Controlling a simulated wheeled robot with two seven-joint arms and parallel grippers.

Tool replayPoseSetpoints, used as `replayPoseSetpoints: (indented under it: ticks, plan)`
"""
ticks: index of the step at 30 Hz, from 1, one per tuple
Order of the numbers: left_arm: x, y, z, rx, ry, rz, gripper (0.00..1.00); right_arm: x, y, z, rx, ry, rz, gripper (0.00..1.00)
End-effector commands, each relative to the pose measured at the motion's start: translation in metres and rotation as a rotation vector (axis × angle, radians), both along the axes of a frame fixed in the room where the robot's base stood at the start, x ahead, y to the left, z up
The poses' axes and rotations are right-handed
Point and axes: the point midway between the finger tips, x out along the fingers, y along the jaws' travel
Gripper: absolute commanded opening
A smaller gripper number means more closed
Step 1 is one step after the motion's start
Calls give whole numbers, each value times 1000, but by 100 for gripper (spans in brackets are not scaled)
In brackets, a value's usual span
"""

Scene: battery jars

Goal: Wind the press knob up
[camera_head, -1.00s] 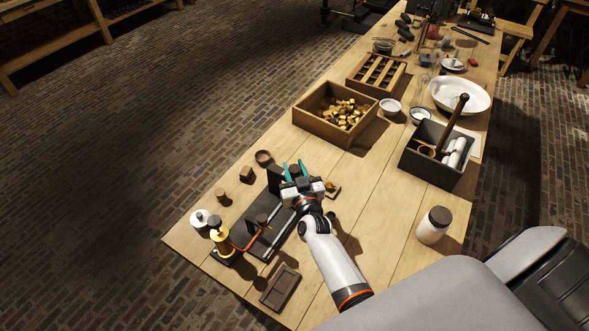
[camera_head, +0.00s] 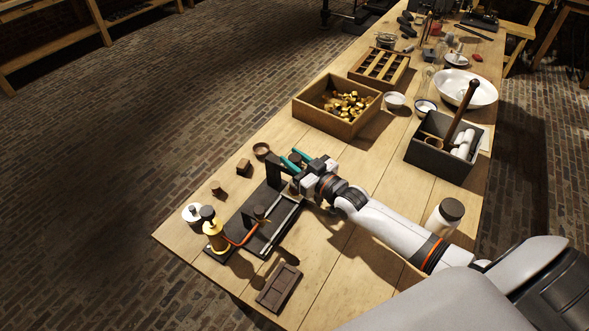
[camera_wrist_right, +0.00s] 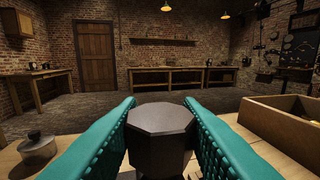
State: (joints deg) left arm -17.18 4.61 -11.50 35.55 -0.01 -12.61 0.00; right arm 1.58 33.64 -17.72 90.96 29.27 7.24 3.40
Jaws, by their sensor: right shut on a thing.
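The press (camera_head: 273,172) is a dark frame on a long dark base near the left end of the table. My right gripper (camera_head: 294,158) is at its upright end, with teal fingers pointing up and left. In the right wrist view its fingers (camera_wrist_right: 160,130) are shut on the press knob (camera_wrist_right: 160,135), a dark, many-sided knob gripped on both sides. In the head view the knob is mostly hidden by the fingers and wrist. My left gripper is in neither view.
A wooden box of brass pieces (camera_head: 306,121) stands just behind the press. A brass hand pump (camera_head: 214,236) with an orange hose is at the press's near end. A dark tray (camera_head: 278,288) lies in front. A white jar (camera_head: 444,217) stands close to my right forearm.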

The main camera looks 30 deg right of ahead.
Motion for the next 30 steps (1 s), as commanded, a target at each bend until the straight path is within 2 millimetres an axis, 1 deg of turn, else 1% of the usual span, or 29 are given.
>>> replayPoseSetpoints:
  ticks: [1,3,9,12,16,26,30]
  plan:
    - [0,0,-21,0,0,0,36,1,-2,-9,-14,-4,46,9]
    - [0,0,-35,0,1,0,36,1,-2,-10,-14,-3,106,9]
    - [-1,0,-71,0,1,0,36,2,-3,-6,-14,-7,279,9]
    - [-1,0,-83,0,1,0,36,2,-3,-3,-14,-9,367,9]
    - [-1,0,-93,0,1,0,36,2,-3,-1,-11,-8,484,9]
    - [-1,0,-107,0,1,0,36,2,-1,-1,-3,-4,795,9]
    - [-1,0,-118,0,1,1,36,2,0,-2,-2,-4,919,9]
